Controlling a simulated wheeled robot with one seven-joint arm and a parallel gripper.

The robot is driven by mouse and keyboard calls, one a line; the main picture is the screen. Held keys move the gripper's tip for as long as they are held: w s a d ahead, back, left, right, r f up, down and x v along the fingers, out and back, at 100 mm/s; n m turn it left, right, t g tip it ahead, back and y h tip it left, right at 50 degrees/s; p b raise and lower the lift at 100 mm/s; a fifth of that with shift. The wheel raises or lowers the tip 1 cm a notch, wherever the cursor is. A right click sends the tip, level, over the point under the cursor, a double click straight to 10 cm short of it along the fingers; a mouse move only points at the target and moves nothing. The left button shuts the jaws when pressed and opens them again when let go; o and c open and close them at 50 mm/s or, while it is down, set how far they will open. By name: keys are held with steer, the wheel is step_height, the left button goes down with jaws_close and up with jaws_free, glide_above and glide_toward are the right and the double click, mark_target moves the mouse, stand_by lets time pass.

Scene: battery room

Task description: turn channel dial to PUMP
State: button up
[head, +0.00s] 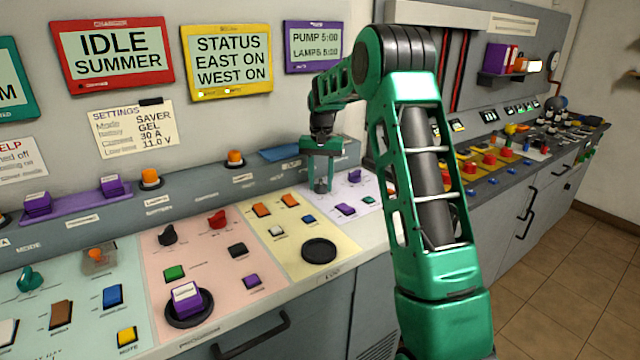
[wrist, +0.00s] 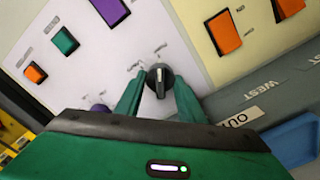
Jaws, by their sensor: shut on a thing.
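The dial, a small black knob with a pale pointer line (wrist: 160,76), is on the lavender panel (head: 301,192) in the wrist view. Small labels around it are too blurred to read. My gripper (wrist: 160,92) has a green finger on each side of the dial and is shut on it. In the head view my gripper (head: 322,188) points down at the left part of the lavender panel and hides the dial. A purple-framed screen (head: 313,46) above reads PUMP 5:00 and LAMPS 5:00.
The yellow panel (head: 285,245) with orange switches (head: 262,209) adjoins on the left. A raised grey ledge (head: 205,185) with a blue tray (head: 281,154) runs behind.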

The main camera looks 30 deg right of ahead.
mark_target(320, 181)
steer(key=o, duration=1)
steer(key=shift+o, duration=0.2)
step_height(320, 181, up, 11)
steer(key=shift+w, duration=0.15)
steer(key=shift+a, duration=0.1)
steer(key=s+r, duration=0.3)
steer(key=s, duration=0.9)
steer(key=s+a+f, duration=0.2)
steer(key=s+f, duration=0.1)
steer(key=s, duration=0.8)
steer(key=s+a+f+n, duration=0.1)
steer(key=s+a+f, duration=0.2)
steer(key=s, duration=0.9)
steer(key=s+a+f, duration=0.2)
steer(key=s+f, duration=0.2)
steer(key=s, duration=0.8)
steer(key=shift+a+f+n, duration=0.15)
steer(key=shift+a+n, duration=0.15)
